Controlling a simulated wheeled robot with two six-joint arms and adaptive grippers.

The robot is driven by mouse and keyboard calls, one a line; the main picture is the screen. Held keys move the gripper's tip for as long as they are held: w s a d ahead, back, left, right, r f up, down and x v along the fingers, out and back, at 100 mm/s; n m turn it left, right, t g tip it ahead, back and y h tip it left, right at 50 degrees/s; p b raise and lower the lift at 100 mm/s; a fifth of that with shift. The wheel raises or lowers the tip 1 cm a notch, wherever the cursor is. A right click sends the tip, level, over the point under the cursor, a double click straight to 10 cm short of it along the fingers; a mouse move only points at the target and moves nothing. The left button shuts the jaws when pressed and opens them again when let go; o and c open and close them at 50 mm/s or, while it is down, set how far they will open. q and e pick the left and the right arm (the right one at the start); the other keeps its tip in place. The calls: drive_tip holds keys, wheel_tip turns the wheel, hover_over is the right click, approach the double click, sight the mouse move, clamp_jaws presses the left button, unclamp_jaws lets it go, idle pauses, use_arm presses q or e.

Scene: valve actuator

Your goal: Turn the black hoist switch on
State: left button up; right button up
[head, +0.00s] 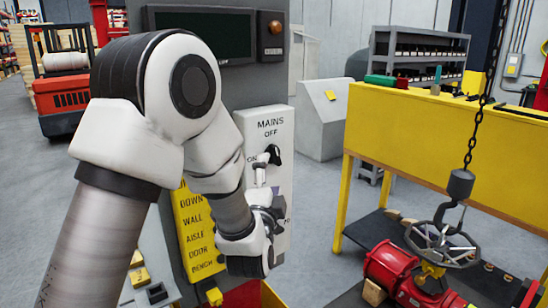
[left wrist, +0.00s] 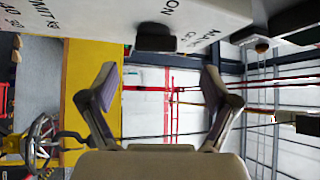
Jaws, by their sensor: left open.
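The black switch handle (head: 273,154) is on a white panel (head: 268,124) lettered MAINS, OFF and ON. It sits tilted below the word OFF, with ON to its left. My left gripper (head: 268,205) is just below the handle, close in front of the panel, and partly hides its lower half. In the left wrist view my two fingers (left wrist: 160,85) are spread apart with nothing between them. A black part (left wrist: 155,39) projects from the white panel (left wrist: 95,15) beyond the fingertips; I cannot tell for sure that it is the same handle. My right gripper is not in view.
A yellow label strip (head: 199,235) and a dark screen (head: 205,35) are on the grey cabinet. A chain hook (head: 460,185) holds a handwheel (head: 441,244) above a red valve body (head: 388,265) at right. A yellow bench (head: 430,140) stands behind.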

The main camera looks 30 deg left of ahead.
sight(276, 158)
use_arm(q)
drive_tip(key=p+x, duration=0.2)
drive_tip(key=x, duration=0.4)
drive_tip(key=shift+w+f+p, duration=0.1)
drive_tip(key=shift+w+p, duration=0.2)
drive_tip(key=shift+w, duration=0.1)
drive_tip(key=shift+w+a, duration=0.25)
drive_tip(key=shift+w, duration=0.1)
drive_tip(key=shift+d, duration=0.15)
drive_tip(key=c, duration=1.1)
